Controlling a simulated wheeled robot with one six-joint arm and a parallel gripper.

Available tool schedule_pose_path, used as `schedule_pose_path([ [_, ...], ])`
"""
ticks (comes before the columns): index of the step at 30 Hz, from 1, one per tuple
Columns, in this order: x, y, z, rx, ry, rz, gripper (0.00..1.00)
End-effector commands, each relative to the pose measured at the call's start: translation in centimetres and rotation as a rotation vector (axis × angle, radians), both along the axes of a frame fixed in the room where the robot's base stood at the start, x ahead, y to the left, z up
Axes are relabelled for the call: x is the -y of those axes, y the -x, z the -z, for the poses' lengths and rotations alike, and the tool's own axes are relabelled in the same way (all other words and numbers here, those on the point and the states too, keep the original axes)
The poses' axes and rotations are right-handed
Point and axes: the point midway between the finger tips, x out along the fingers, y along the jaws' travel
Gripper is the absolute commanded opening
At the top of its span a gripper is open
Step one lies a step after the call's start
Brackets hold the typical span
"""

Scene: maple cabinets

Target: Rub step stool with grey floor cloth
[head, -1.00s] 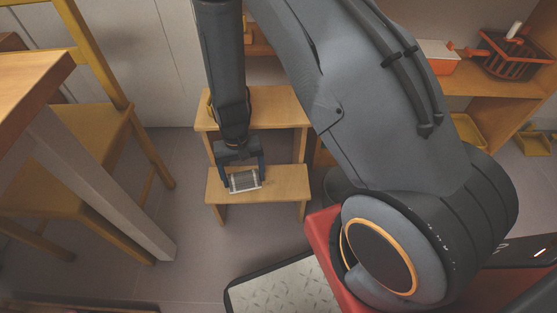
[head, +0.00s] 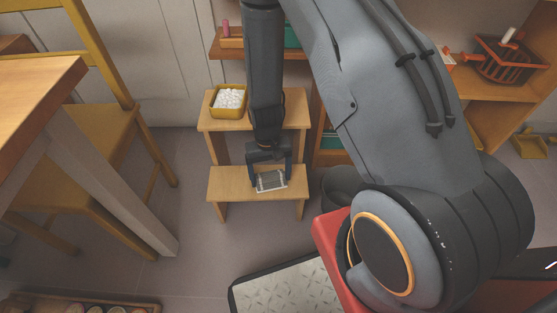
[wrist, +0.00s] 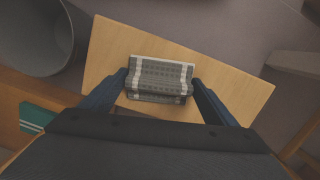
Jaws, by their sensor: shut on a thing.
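The wooden step stool (head: 228,184) stands on the floor in the head view, with a lower step and a higher one behind it. Its lower step also shows in the wrist view (wrist: 230,98). My gripper (head: 270,184) is shut on the grey floor cloth (head: 271,181), a folded grey piece with pale bands. In the wrist view the cloth (wrist: 160,78) sits between the two fingers, over the lower step. It looks to be on or very close to the wood; I cannot tell if it touches.
A yellow tub of white pieces (head: 229,101) stands on the upper step at left. A dark bin (head: 344,185) is right of the stool. A yellow chair (head: 95,130) and table (head: 40,80) stand at left. A patterned mat (head: 285,290) lies in front.

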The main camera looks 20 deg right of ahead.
Motion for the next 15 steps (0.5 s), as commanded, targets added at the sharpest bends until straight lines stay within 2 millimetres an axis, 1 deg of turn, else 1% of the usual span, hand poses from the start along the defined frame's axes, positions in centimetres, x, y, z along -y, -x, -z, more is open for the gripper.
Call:
schedule_pose_path([
  [1, 0.4, 0.1, -0.3, 0.0, 0.0, -0.001, 0.64],
  [5, 1.1, 0.2, -0.2, 0.0, 0.0, -0.007, 0.64],
  [7, 1.1, 0.2, -1.0, 0.0, 0.0, -0.009, 0.64],
  [9, 1.1, 0.2, -2.4, 0.002, 0.0, -0.009, 0.64],
  [15, 1.3, 0.2, -4.1, 0.001, 0.001, -0.004, 0.64],
])
